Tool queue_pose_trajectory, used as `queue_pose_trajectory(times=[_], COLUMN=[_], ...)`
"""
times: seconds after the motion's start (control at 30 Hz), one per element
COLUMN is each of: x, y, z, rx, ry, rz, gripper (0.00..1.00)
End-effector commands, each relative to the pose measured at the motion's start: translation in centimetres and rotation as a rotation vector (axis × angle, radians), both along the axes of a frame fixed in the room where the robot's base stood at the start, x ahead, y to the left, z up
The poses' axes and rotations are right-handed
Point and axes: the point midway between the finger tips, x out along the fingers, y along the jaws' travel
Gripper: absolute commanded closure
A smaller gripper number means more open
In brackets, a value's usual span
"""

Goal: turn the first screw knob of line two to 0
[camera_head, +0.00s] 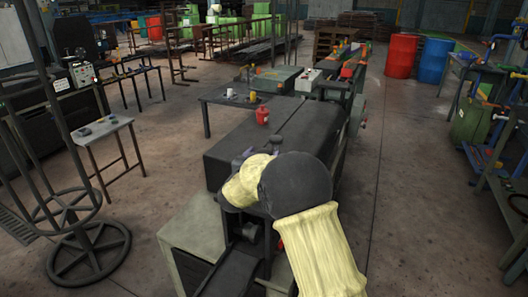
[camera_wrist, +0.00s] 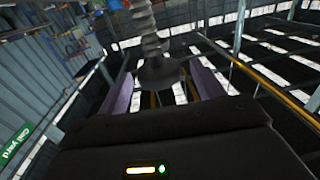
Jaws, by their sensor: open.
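In the wrist view, a dark grey ribbed screw (camera_wrist: 147,32) comes down from the top edge and ends in a wider dark round knob (camera_wrist: 158,74). The knob appears between the two purple-grey fingers of my gripper (camera_wrist: 163,88). The fingers are spread apart, and I see no clear contact with the knob. I cannot tell its depth, its setting or which line it belongs to. In the head view, my gripper (camera_head: 240,160) is over the near end of the long dark machine (camera_head: 240,143), and my pale yellow and black arm hides much of that end.
A red container (camera_head: 262,116) stands on the machine top. A dark table (camera_head: 222,97) with small items is behind it. A small grey table (camera_head: 104,129) and a handwheel stand (camera_head: 92,250) are at left. Red (camera_head: 401,56) and blue (camera_head: 434,61) barrels stand far right. Floor is clear right of the machine.

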Motion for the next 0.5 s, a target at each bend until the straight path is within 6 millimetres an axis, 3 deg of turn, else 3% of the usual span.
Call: queue_pose_trajectory(times=[0.13,0.43,0.5], x=[1.4,1.7,1.7], y=[-0.4,-0.5,-0.5], z=[0.0,0.0,0.0], rx=[0.0,-0.001,-0.001], ry=[-0.001,0.0,0.0], rz=[0.001,0.001,0.001], gripper=[0.33,0.33,0.43])
